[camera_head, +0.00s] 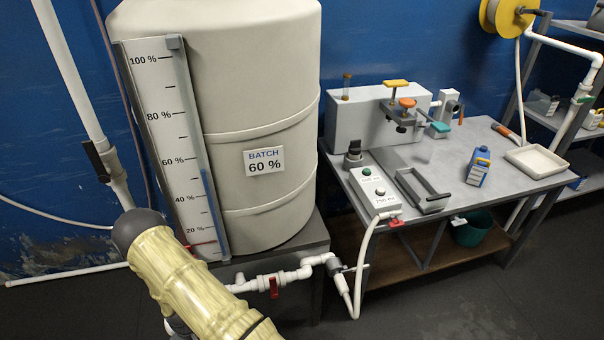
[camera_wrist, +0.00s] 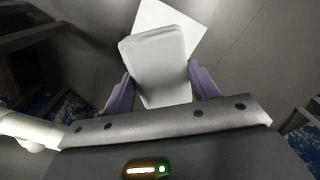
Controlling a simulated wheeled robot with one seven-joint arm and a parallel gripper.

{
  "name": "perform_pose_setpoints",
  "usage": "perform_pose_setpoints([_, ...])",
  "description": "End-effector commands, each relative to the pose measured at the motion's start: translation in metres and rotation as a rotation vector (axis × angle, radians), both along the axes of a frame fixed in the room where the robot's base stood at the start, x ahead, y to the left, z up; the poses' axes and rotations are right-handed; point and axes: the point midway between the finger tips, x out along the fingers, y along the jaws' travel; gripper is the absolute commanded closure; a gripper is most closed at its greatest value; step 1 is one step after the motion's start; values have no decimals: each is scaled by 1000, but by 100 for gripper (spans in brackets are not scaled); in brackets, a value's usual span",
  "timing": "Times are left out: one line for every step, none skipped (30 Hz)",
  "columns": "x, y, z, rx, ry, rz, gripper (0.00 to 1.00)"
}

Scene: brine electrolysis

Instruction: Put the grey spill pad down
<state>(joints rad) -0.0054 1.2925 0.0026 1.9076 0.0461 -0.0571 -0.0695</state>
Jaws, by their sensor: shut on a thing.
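The grey spill pad (camera_wrist: 155,60) is a pale, flat, rounded rectangle in the middle of the wrist view. My gripper (camera_wrist: 160,72) is shut on it, with one purple finger on each side. The pad's near end is hidden behind the gripper's metal edge. Past the pad, a white square sheet or mat (camera_wrist: 190,24) lies on the dark floor, partly covered by the pad in this view. I cannot tell how high the pad is above it. The head view shows neither gripper nor pad.
In the head view, a large tank (camera_head: 262,110) with a level scale stands on a low stand, and white pipework (camera_head: 285,277) with a red valve runs from it. A workbench (camera_head: 450,199) with apparatus stands right. Dark floor (camera_head: 480,290) is open in front of the bench.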

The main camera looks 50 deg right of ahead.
Motion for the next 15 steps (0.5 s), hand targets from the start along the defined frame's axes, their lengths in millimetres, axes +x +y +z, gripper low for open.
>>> perform_pose_setpoints([-2,-1,21,0,0,-5,59])
perform_pose_setpoints([-3,-1,26,0,0,-8,59])
perform_pose_setpoints([-4,-1,33,0,0,-11,59])
perform_pose_setpoints([-5,-2,38,0,0,-14,59])
perform_pose_setpoints([-6,-2,43,0,0,-17,59])
perform_pose_setpoints([-7,-2,48,0,1,-20,59])
perform_pose_setpoints([-8,-2,52,0,1,-22,59])
perform_pose_setpoints([-9,-3,55,0,1,-24,59])
perform_pose_setpoints([-10,-3,58,0,0,-26,59])
perform_pose_setpoints([-10,-3,60,0,0,-27,59])
perform_pose_setpoints([-11,-3,61,0,0,-28,59])
perform_pose_setpoints([-11,-3,62,0,-1,-29,59])
perform_pose_setpoints([-11,-3,62,0,-1,-30,59])
perform_pose_setpoints([-11,-3,62,0,-1,-30,59])
perform_pose_setpoints([-11,-3,61,0,-1,-30,59])
